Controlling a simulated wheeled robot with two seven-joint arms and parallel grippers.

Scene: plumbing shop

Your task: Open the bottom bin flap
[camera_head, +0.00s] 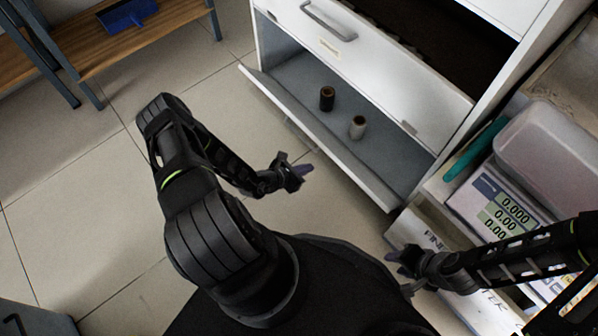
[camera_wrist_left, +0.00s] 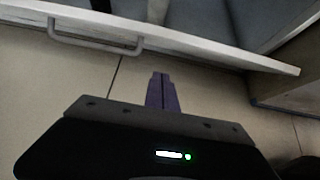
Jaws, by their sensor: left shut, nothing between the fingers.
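The bottom bin flap (camera_head: 345,160) of the white cabinet is tilted outward in the head view, with the bin open behind it. In the left wrist view, the flap's white edge (camera_wrist_left: 215,53) crosses the top, with a grey bar handle (camera_wrist_left: 92,40) on its front. My left gripper (camera_head: 305,170) is shut and empty, just in front of the flap and apart from it. Its purple fingers (camera_wrist_left: 162,92) lie together in the wrist view, below the handle. My right gripper (camera_head: 393,254) is near the low box at right; its finger opening is unclear.
A dark spool (camera_head: 327,98) and a pale spool (camera_head: 358,127) stand inside the bin. A closed flap with a handle (camera_head: 328,20) is above. A scale (camera_head: 500,205) stands at right. Tiled floor (camera_head: 75,180) is clear at left, before a wooden bench (camera_head: 150,35).

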